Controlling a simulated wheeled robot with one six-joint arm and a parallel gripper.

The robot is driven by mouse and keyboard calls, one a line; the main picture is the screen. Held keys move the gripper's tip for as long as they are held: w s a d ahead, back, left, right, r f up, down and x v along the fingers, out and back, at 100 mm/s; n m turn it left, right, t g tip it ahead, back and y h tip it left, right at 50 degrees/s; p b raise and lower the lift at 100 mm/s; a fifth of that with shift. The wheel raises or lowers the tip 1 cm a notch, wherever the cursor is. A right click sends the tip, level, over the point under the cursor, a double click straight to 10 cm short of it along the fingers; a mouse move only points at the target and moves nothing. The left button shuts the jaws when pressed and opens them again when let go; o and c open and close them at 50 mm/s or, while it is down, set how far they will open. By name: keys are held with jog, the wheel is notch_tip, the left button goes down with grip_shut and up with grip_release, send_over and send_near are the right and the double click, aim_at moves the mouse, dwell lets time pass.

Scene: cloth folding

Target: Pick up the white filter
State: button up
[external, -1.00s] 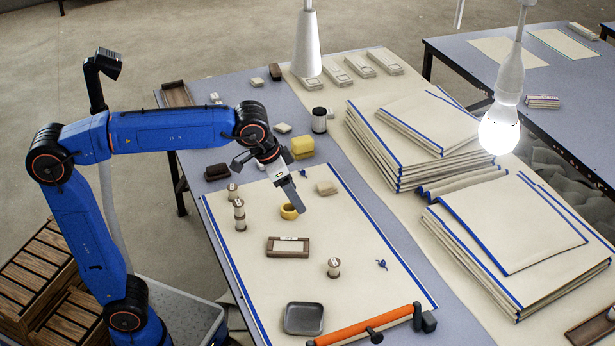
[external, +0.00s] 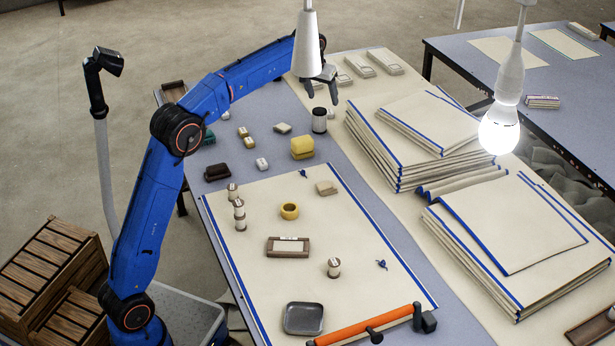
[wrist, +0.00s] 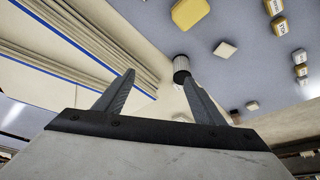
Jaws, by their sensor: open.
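The white filter (external: 319,124) is a small upright cylinder with a black top, standing on the blue-grey table beyond the cream mat. It also shows in the wrist view (wrist: 181,76), with its black cap and ribbed white side. My gripper (external: 322,98) is open and empty, above and close behind the filter in the external view. In the wrist view the two fingers of my gripper (wrist: 158,74) are spread, and the filter appears by the tip of the right finger. I cannot tell the exact height between them. A hanging lamp partly hides my wrist in the external view.
A yellow block (external: 302,147) and a pale flat block (external: 283,128) lie left of the filter. Stacked cream cloths (external: 410,150) with blue edges stand to the right. A white hanging lamp (external: 307,50) is in front of my wrist. White boxes (external: 358,67) lie behind.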

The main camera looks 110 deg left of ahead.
jog(key=n, duration=0.1)
send_near(319, 111)
jog(key=x, duration=0.7)
jog(key=shift+w+f, duration=0.1)
jog(key=shift+f, duration=0.3)
jog(key=shift+x, duration=2.7)
jog(key=shift+d, duration=0.2)
jog(key=c, duration=1.1)
